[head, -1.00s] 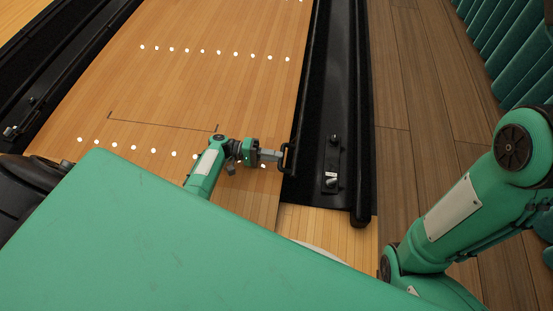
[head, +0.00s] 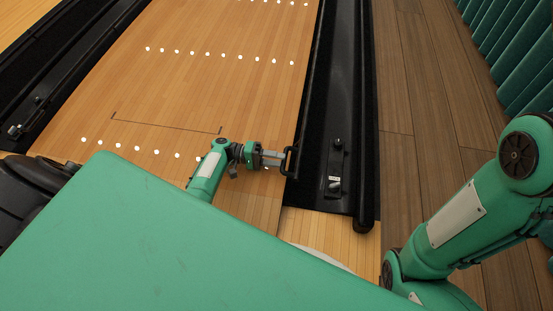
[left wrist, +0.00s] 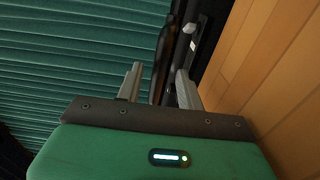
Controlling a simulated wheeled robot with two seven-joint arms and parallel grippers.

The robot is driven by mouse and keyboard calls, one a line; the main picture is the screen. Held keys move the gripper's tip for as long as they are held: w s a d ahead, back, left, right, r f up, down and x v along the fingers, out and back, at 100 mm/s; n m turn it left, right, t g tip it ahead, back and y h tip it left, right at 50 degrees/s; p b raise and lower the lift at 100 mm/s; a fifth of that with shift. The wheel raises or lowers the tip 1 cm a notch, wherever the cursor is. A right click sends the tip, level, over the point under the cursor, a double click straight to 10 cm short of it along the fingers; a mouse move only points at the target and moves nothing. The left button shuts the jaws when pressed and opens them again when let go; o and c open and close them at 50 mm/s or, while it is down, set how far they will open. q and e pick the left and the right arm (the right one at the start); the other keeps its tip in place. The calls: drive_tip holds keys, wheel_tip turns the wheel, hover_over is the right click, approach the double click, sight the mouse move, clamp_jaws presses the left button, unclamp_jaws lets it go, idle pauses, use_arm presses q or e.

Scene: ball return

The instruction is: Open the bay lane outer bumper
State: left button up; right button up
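The bay lane's outer bumper (head: 305,90) is the long black rail between the wooden lane and the black gutter on its right. A black loop handle (head: 291,162) stands at its near end. My left gripper (head: 283,159) reaches over the lane from the left, its fingertips at the handle. In the left wrist view its two grey fingers (left wrist: 159,78) stand apart, with a dark bar (left wrist: 159,65), probably the handle, between them. Some gap seems to show beside it, so the gripper looks open. My right arm shows at the right; its gripper is out of view.
The gutter bed holds a plate with a small white label (head: 334,183). Plank flooring (head: 420,120) and green padded seating (head: 500,50) lie to the right. Another black gutter (head: 50,90) runs along the lane's left side. The lane surface (head: 215,90) is clear.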

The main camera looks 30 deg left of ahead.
use_arm(q)
drive_tip(key=shift+a, duration=0.4)
drive_tip(key=p+v, duration=0.1)
drive_tip(key=v, duration=1.2)
drive_tip(key=shift+s+r, duration=0.1)
